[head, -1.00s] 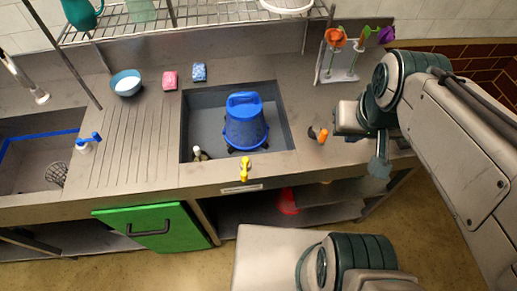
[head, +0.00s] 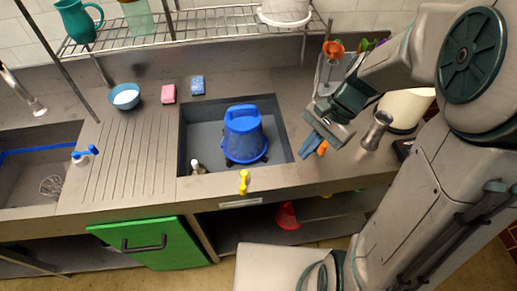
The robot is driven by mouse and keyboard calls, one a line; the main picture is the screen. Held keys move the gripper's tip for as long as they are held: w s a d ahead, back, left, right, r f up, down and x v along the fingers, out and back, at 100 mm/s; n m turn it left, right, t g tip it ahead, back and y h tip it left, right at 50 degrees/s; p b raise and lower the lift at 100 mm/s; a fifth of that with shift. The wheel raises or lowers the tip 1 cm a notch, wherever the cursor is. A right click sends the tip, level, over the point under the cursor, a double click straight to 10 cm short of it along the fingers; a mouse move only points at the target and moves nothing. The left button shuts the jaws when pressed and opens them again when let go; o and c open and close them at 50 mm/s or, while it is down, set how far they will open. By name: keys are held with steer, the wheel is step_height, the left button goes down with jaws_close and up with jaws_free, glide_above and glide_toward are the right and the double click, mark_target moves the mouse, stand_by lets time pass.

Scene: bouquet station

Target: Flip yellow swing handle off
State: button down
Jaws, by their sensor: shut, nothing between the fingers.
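The yellow swing handle (head: 243,182) is on the front edge of the counter, just in front of the sink basin that holds a blue bucket. It points roughly upright in the head view. My gripper (head: 309,149) is right of the basin, above the counter, with its blue fingers shut and empty. It is apart from the yellow handle, up and to the right of it. An orange object (head: 322,148) shows just beside the fingertips; whether they touch it I cannot tell.
The blue bucket (head: 246,140) stands in the basin. A small bottle (head: 197,167) is at the basin's left front. A silver vessel (head: 377,131) and a cream container (head: 407,108) stand right of my gripper. A green door (head: 150,243) is below. The counter between handle and gripper looks clear.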

steer(key=w+f+m+y, duration=0.1)
steer(key=a+f+m+g, duration=0.1)
steer(key=f, duration=0.1)
steer(key=w+a+f+m+y, duration=0.1)
steer(key=shift+w+a+f+m+y, duration=0.15)
steer(key=shift+w+a+m+y, duration=0.05)
steer(key=shift+w+m+y, duration=0.15)
glide_toward(243, 181)
steer(key=shift+g, duration=0.3)
steer(key=f, duration=0.1)
steer(key=s+f, duration=0.1)
steer(key=s+d+f, duration=0.1)
steer(key=f, duration=0.1)
steer(key=shift+d+p, duration=0.15)
steer(key=shift+p, duration=0.2)
steer(key=a, duration=0.1)
steer(key=s+a, duration=0.1)
steer(key=s+a+p, duration=0.1)
steer(key=shift+a+f, duration=0.3)
steer(key=shift+a, duration=0.1)
